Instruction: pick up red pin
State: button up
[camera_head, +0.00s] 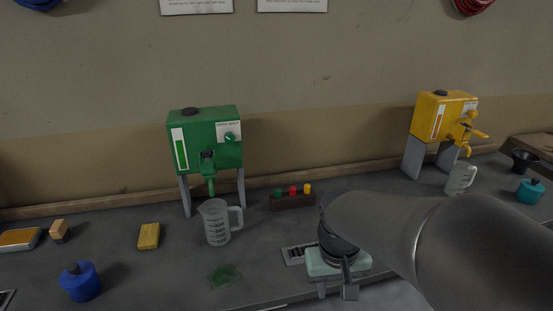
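The red pin (293,190) stands in a small dark brown block (293,203) on the bench, near the wall. It is between a green pin (279,193) on its left and a yellow pin (308,188) on its right. My gripper (336,290) is in front of the block and lower in the picture, at the end of my grey arm. It is apart from the pins. The fingers point down and are partly hidden by the pale green gripper body, so I cannot tell how far apart they are.
A clear measuring jug (216,222) stands under the green dispenser (205,140), left of the block. A green puddle (225,276) lies before it. A yellow sponge (149,236) and blue bottle (81,281) are further left. A yellow dispenser (441,118) stands right. A dark grate (297,254) is beside my gripper.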

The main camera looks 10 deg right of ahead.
jog(key=w+a+r+t, duration=0.1)
jog(key=w+r, duration=0.2)
jog(key=w, duration=0.7)
jog(key=w+a+r+t, duration=0.1)
jog(key=w+r, duration=0.2)
jog(key=w, duration=0.8)
jog(key=m+t, duration=0.2)
jog(key=m, duration=0.1)
send_near(293, 189)
jog(key=shift+h, duration=0.3)
jog(key=shift+a+p+x, duration=0.15)
jog(key=shift+p+x, duration=1.3)
jog(key=shift+x, duration=1)
jog(key=shift+a+p+x, duration=0.15)
jog(key=shift+p+x, duration=1.25)
jog(key=shift+x, duration=1.1)
grip_shut()
